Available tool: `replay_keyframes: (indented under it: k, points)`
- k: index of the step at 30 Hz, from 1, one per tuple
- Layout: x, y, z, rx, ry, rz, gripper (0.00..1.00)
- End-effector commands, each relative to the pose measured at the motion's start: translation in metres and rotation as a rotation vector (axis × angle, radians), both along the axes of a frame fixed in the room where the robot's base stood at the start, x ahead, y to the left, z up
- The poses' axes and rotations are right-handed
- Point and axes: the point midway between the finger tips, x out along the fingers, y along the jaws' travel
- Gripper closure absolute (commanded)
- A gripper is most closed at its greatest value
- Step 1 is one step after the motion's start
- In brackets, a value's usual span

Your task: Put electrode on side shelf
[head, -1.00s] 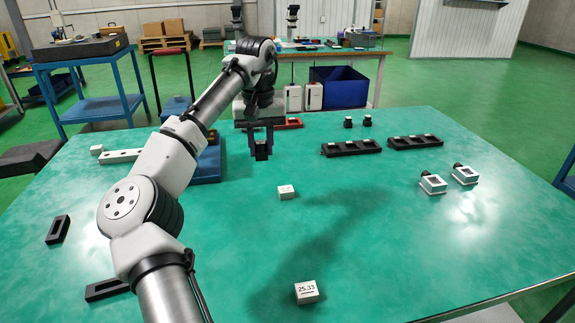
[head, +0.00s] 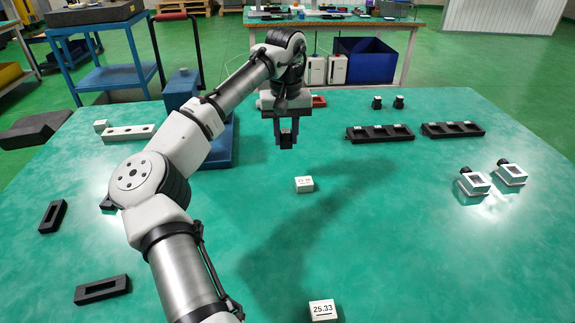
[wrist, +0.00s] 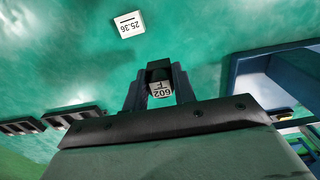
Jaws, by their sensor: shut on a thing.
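My gripper (head: 287,143) hangs above the far middle of the green table, fingers pointing down. It is shut on the electrode (wrist: 160,90), a small black block with a white face marked 602 and F in the wrist view. In the head view the electrode is a small dark shape between the fingers (head: 287,137), clear of the table. I cannot tell for certain which surface is the side shelf. A blue trolley with shelves (head: 95,83) stands beyond the table at the left.
White labelled blocks (head: 304,184) and (head: 323,310) lie on the green table (head: 400,230). Black slotted racks (head: 380,134) and (head: 453,130) lie at the far right, with white-framed pieces (head: 473,184) in front. A blue bin (head: 363,62) stands behind. The table's middle right is clear.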

Motion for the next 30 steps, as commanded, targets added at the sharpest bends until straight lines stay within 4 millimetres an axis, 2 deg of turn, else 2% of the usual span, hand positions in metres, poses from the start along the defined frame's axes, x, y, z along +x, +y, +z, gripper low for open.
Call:
replay_keyframes:
  k: [1,4,11,18,30]
  points:
    - [-0.001,0.001,-0.013,0.001,0.002,0.001,0.96]
    - [0.000,0.001,-0.033,0.002,0.001,0.000,0.96]
    - [0.000,0.000,-0.055,0.001,0.000,0.001,0.96]
    - [0.000,0.000,-0.089,0.000,0.000,0.000,0.96]
    - [0.000,0.000,-0.095,-0.001,0.000,0.000,0.96]
